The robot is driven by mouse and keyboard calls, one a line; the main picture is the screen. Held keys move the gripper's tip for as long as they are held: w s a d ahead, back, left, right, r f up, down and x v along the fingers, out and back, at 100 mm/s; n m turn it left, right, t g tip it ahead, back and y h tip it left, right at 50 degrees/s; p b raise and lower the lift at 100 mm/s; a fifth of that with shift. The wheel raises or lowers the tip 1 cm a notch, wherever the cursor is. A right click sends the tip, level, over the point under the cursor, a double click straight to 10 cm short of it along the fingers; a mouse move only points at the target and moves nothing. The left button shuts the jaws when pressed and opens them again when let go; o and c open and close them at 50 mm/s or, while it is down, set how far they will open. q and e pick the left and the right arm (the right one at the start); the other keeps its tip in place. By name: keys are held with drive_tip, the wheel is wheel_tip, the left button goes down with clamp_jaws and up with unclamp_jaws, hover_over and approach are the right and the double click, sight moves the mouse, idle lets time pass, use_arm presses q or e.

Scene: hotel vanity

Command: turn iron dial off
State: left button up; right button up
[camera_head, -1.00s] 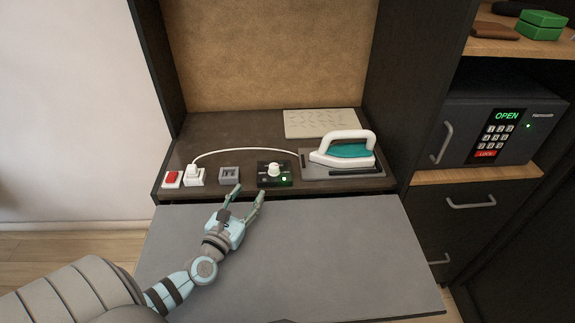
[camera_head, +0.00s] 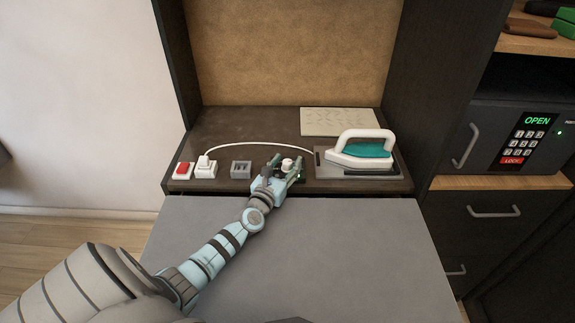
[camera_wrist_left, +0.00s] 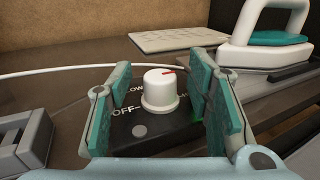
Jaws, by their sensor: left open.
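The iron dial is a white knob (camera_wrist_left: 160,90) with a red pointer mark, on a black control box (camera_wrist_left: 130,143). Lettering reading OFF and LOW shows left of the knob, and the red mark points to the upper right, away from OFF. In the head view the knob (camera_head: 287,165) shows between my fingers. My left gripper (camera_head: 285,166) is open, with one finger on each side of the knob; contact cannot be told. The iron (camera_head: 362,151), white with a teal body, rests on its grey plate (camera_head: 327,174) to the right. My right gripper is not in view.
A grey block (camera_head: 241,169), a white plug (camera_head: 205,167) and a red switch (camera_head: 182,170) stand left of the box. A white cord (camera_head: 255,144) arcs behind. A beige patterned sheet (camera_head: 339,121) lies at the back. The grey panel (camera_head: 350,250) in front is bare.

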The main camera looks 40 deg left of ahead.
use_arm(q)
drive_tip(key=shift+w+a, duration=0.15)
drive_tip(key=shift+w, duration=0.45)
drive_tip(key=shift+c, duration=0.3)
clamp_jaws()
